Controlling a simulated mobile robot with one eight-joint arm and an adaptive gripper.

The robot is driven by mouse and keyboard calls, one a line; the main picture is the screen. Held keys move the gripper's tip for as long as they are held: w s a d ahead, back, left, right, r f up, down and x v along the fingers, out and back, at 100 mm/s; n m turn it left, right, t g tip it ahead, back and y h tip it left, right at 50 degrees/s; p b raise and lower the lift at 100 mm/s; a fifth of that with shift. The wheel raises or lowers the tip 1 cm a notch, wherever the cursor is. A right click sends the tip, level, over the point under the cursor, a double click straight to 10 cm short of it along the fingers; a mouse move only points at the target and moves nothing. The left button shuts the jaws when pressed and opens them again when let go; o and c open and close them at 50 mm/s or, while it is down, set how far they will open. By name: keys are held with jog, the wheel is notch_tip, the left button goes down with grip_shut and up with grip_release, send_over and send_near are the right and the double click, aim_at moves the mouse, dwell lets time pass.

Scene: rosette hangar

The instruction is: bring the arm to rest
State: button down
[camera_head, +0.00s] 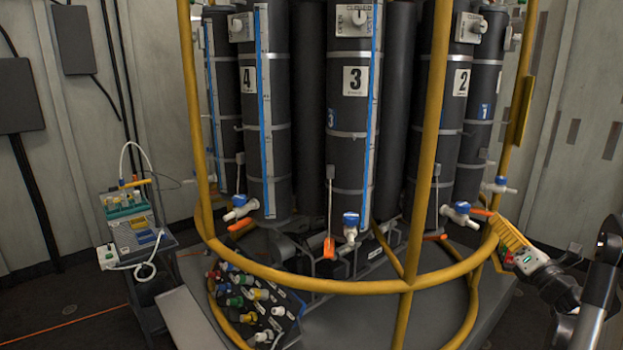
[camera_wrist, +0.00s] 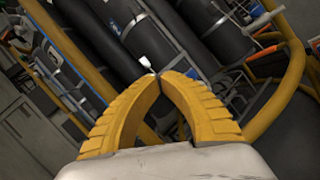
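My gripper (camera_head: 496,219) is at the right of the head view, outside the yellow tubular rail (camera_head: 440,130), its yellow ribbed fingers pointing up and left. In the wrist view my gripper (camera_wrist: 158,75) has its two fingertips together, and nothing shows held between them. The arm comes in from the right edge. In the head view the fingertips appear close to an orange valve handle (camera_head: 482,212) by the rail; I cannot tell whether they touch.
Dark numbered cylinders (camera_head: 355,130) stand inside the rail, with blue-and-white valves (camera_head: 351,222) low on them. A cart with a rack of coloured items (camera_head: 135,225) stands left. Several coloured connectors (camera_head: 245,295) lie on a panel low at centre-left. Floor shows at lower left.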

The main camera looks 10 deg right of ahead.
jog(key=w+a+r+m+h, duration=0.2)
jog(key=a+r+m+h, duration=0.25)
jog(key=r+m, duration=0.35)
jog(key=s+a+m+g+h, duration=0.2)
jog(key=a+m+g, duration=0.3)
jog(key=a+m, duration=0.65)
jog(key=s+a+f+m+g+y, duration=0.4)
jog(key=s+a+f, duration=0.5)
jog(key=a, duration=0.4)
jog(key=s+a+f+m+g+y, duration=0.4)
jog(key=s+a+f, duration=0.5)
jog(key=s+a, duration=0.3)
jog(key=shift+s+a+f+m+g, duration=0.25)
jog(key=shift+a+m+g, duration=0.25)
jog(key=shift+a+m, duration=0.35)
jog(key=shift+w, duration=0.1)
